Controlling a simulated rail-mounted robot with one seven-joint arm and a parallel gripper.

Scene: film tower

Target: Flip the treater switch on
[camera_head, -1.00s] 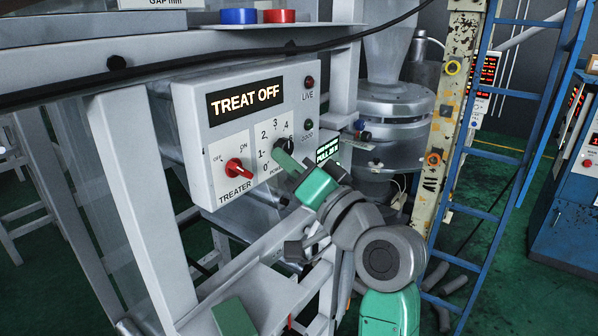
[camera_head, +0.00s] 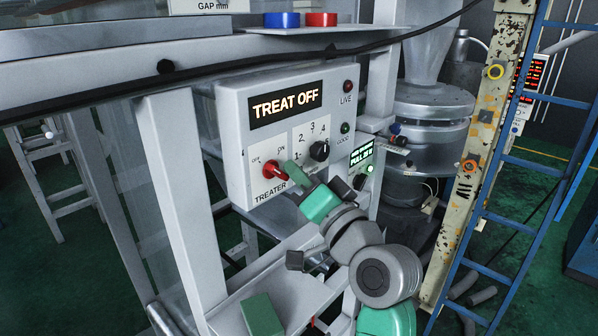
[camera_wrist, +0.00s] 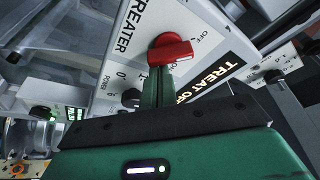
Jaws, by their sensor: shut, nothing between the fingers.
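The treater switch is a red rotary knob (camera_head: 275,171) on the lower left of a grey control box (camera_head: 235,150), between OFF and ON marks. Its handle points towards OFF, and the display (camera_head: 287,102) reads TREAT OFF. In the wrist view the red knob (camera_wrist: 168,50) is just beyond my fingertips. My gripper (camera_head: 292,172) is shut and empty, with its green fingers at the right side of the knob. The closed fingers (camera_wrist: 157,86) overlap the knob's lower edge in the wrist view; I cannot tell whether they touch it.
A black power dial (camera_head: 319,151) sits right of the switch, close to my gripper. LIVE (camera_head: 348,86) and GOOD (camera_head: 346,128) lamps are on the box's right side. A black cable (camera_head: 215,70) crosses above. A blue ladder (camera_head: 510,170) stands at the right.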

